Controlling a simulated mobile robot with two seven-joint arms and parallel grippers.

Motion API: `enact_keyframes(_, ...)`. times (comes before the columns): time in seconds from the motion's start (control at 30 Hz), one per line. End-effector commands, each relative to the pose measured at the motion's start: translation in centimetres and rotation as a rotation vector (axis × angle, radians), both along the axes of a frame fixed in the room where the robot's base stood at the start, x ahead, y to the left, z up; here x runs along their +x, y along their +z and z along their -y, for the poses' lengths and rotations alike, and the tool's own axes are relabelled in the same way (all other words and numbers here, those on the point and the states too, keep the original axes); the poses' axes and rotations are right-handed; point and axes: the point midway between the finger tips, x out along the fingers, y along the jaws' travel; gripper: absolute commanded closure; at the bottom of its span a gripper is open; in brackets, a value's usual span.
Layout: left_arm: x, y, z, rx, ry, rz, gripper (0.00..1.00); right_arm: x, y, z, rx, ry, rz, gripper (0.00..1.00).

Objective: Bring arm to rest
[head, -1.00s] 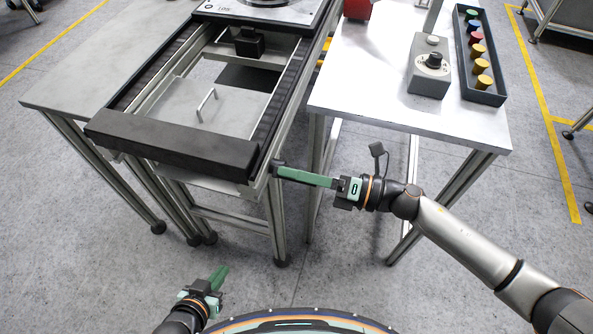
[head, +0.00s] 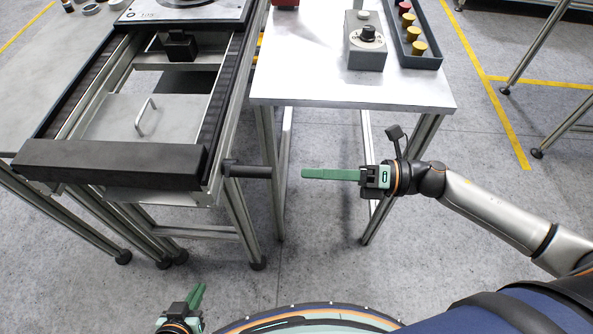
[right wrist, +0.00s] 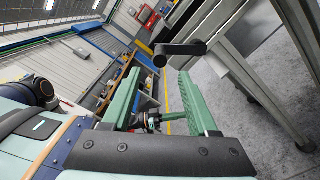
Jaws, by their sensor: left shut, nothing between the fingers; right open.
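My right gripper (head: 304,174) has green fingers and points left, open and empty, in front of the steel table. A short black handle (head: 247,171) sticks out to the right from the frame of the conveyor. There is a clear gap between its end and my right fingertips. In the right wrist view my two green fingers (right wrist: 155,85) stand apart, and the black handle (right wrist: 182,49) shows beyond them with nothing held. My left gripper (head: 198,293) is low at the bottom left, shut and empty, pointing up, clear of everything.
The conveyor frame's black end bar (head: 110,165) is at the left. The steel table (head: 350,90) stands behind my right arm, carrying a grey control box (head: 366,53) and a dark tray (head: 423,61) with coloured pegs. The floor between me and the furniture is clear.

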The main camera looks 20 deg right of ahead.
Motion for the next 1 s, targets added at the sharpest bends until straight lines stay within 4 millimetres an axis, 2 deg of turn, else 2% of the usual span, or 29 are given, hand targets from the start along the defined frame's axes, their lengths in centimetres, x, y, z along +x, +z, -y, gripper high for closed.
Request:
enact_keyframes(0.57, 0.3, 0.4, 0.2, -0.004, -0.004, 0.011, 1.0, -0.1, 0.0, 0.2, 0.002, 0.0, -0.001, 0.41)
enact_keyframes(0.67, 0.3, 0.7, 0.2, -0.004, -0.005, 0.012, 1.0, 0.2, 0.2, 0.0, 0.039, -0.036, -0.045, 0.41)
enact_keyframes(0.77, 0.4, 1.5, 0.2, -0.003, -0.004, 0.013, 1.0, 1.3, 0.4, -0.3, 0.164, -0.16, -0.204, 0.41)
enact_keyframes(0.87, 0.4, 2.7, 0.2, -0.003, -0.004, 0.014, 1.0, 2.8, -0.4, 0.2, 0.38, -0.369, -0.496, 0.41)
enact_keyframes(0.97, 0.4, 4.0, 0.1, -0.002, -0.002, 0.017, 1.0, 3.1, -3.5, 1.8, 0.639, -0.618, -0.866, 0.41)
enact_keyframes(1.0, 0.4, 4.4, 0.0, -0.002, -0.001, 0.018, 1.0, 2.7, -5.3, 2.6, 0.741, -0.717, -1.016, 0.41)
